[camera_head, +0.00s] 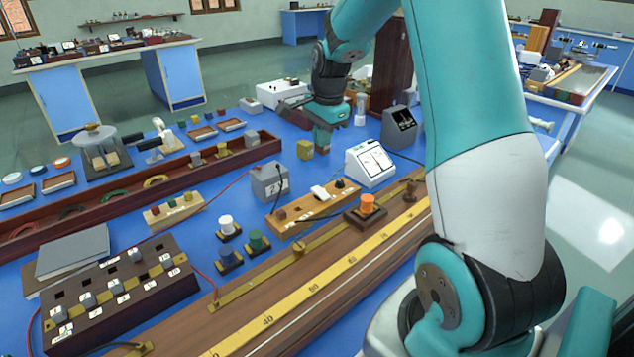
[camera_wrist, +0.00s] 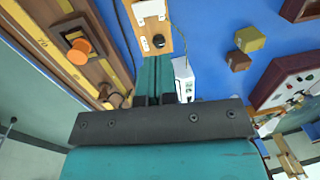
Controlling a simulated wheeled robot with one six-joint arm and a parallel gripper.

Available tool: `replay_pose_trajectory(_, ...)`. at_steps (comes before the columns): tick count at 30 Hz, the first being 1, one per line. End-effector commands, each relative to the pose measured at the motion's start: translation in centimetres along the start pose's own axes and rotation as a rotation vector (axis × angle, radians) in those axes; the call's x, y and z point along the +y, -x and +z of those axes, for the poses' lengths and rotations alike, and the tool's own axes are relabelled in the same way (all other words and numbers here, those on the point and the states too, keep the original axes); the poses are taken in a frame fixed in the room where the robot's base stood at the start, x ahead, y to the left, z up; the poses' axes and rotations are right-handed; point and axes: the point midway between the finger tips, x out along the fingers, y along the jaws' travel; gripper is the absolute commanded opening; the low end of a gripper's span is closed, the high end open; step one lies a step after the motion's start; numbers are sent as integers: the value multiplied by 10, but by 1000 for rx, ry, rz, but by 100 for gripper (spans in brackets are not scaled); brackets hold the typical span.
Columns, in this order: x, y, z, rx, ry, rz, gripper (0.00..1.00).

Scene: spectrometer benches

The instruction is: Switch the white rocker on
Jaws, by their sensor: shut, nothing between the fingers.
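The white rocker (camera_head: 320,192) sits on a light wooden board (camera_head: 296,216), beside a black knob (camera_head: 339,184). In the wrist view the rocker (camera_wrist: 150,10) is at the top edge and partly cut off, with the black knob (camera_wrist: 157,40) between it and my fingers. My gripper (camera_head: 323,147) is shut and empty, pointing down beyond the board, apart from the rocker. In the wrist view its teal fingers (camera_wrist: 155,60) are together and overlap the near end of the board in the picture. Whether the rocker is on or off is too small to tell.
A white sloped meter (camera_head: 370,163) stands right of the board, and a yellow block (camera_head: 305,149) stands left of my gripper. The long wooden metre bridge (camera_head: 330,268) with an orange knob (camera_head: 367,202) lies in front. A grey box (camera_head: 269,182) is left of the board.

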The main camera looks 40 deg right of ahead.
Motion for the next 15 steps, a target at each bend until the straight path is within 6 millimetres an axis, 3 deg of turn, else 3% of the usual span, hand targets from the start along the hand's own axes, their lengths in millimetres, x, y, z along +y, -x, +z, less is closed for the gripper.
replay_pose_trajectory(8, 1, -18, 0, -2, 2, 4, 0)
replay_pose_trajectory(15, 1, -68, 1, -3, 2, 7, 0)
